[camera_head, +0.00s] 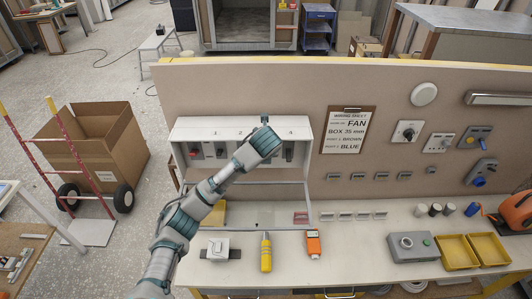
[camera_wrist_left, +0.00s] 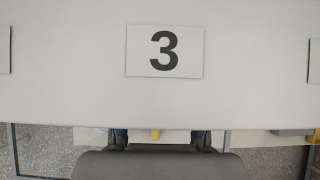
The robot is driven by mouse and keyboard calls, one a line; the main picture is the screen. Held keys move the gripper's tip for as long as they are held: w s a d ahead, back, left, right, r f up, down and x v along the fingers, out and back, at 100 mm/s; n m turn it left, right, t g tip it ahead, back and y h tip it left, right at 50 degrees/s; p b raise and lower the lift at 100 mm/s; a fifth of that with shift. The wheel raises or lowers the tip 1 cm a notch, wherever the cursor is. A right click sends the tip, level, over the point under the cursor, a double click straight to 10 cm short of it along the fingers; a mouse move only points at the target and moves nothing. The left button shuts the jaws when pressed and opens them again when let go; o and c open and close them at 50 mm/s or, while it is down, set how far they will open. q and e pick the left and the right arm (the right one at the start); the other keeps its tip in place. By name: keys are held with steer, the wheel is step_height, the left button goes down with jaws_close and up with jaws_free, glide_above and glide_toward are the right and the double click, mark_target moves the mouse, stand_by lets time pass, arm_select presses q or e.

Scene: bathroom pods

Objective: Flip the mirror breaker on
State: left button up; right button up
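A white breaker box (camera_head: 215,128) with a row of numbered switches stands on the bench against the panel. A red-marked switch (camera_head: 195,153) and a dark switch (camera_head: 289,152) show on its front. No label naming the mirror breaker is readable. My left arm reaches up to the box, and its wrist covers the part around number 3. My left gripper is mostly hidden behind the wrist in the head view. In the left wrist view my left gripper (camera_wrist_left: 159,138) has its fingers apart and empty, below the label 3 (camera_wrist_left: 164,51). My right gripper is not in view.
On the bench lie a yellow-handled tool (camera_head: 266,254), an orange device (camera_head: 313,245) and a white fitting (camera_head: 218,249). A clipboard sheet (camera_head: 348,131) hangs on the panel.

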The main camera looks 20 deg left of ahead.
arm_select(q)
steer(key=shift+s, duration=0.1)
steer(key=v, duration=1.1)
steer(key=shift+s+r, duration=0.2)
steer(key=shift+r, duration=0.05)
steer(key=shift+f, duration=0.1)
